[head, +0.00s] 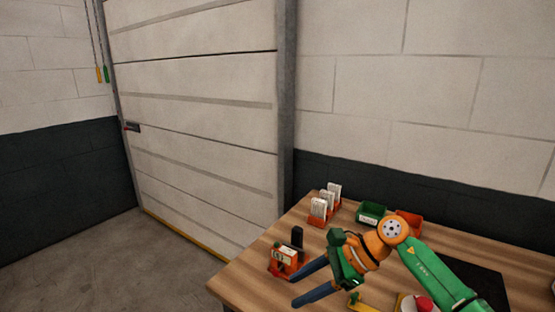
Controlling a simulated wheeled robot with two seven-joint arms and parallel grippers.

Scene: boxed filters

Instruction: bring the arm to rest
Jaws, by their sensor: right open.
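My right arm, green and orange, comes in from the lower right over the wooden table (245,277). Its gripper (296,286) points left, with its two dark blue fingers spread apart and nothing visible between them. The fingers show close to a small orange item with a white label (284,256) on the table; I cannot tell whether they touch it. My left gripper is not in view.
Orange holders with white boxes (319,208) stand at the table's back. A green bin (370,213) and an orange bin (411,221) are beside them. A black upright object (297,238) stands near the orange item. The table's left front corner is clear.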

